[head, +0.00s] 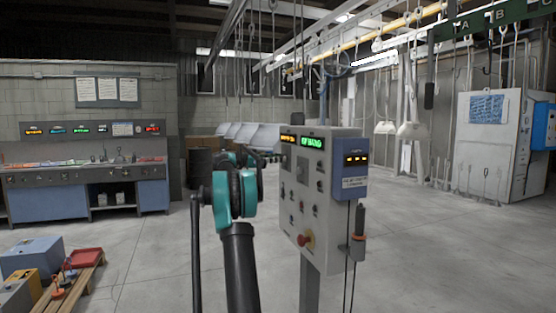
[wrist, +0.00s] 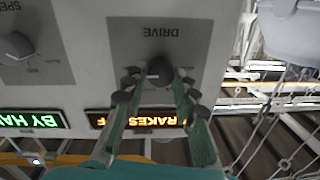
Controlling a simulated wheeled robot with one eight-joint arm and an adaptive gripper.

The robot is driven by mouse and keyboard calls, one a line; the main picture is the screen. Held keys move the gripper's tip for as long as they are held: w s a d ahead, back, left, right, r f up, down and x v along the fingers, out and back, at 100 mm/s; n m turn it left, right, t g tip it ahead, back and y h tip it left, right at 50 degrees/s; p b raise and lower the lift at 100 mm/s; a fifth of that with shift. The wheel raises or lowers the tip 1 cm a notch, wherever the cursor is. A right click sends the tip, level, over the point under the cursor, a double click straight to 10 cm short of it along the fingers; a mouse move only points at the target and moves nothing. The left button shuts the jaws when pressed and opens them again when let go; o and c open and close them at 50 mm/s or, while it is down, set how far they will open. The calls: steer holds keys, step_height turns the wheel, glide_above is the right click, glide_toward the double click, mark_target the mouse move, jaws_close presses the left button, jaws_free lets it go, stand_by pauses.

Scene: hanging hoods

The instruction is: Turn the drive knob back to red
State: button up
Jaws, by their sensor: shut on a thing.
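The drive knob (wrist: 159,69) is a dark round knob on the pale control panel (wrist: 90,75), under the upside-down word DRIVE in the wrist view. My gripper (wrist: 160,77) is shut on it, one finger on each side. The fingers hide parts of the knob's surroundings, and I cannot make out its pointer or a red mark. In the head view, my gripper (head: 273,158) meets the upper front of the control box (head: 325,235), and my arm hides the knob.
A speed knob (wrist: 16,46) sits beside the drive knob. A red button (head: 304,239) is lower on the box. A blue box (head: 355,172) is on its side.

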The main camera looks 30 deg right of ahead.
jaws_close()
steer(key=shift+n, duration=0.3)
steer(key=n, duration=1.1)
steer(key=n+g, duration=0.1)
steer(key=n, duration=2.1)
steer(key=shift+w+f+n+g, duration=0.25)
steer(key=shift+f+n+g, duration=0.05)
steer(key=shift+n+g, duration=0.1)
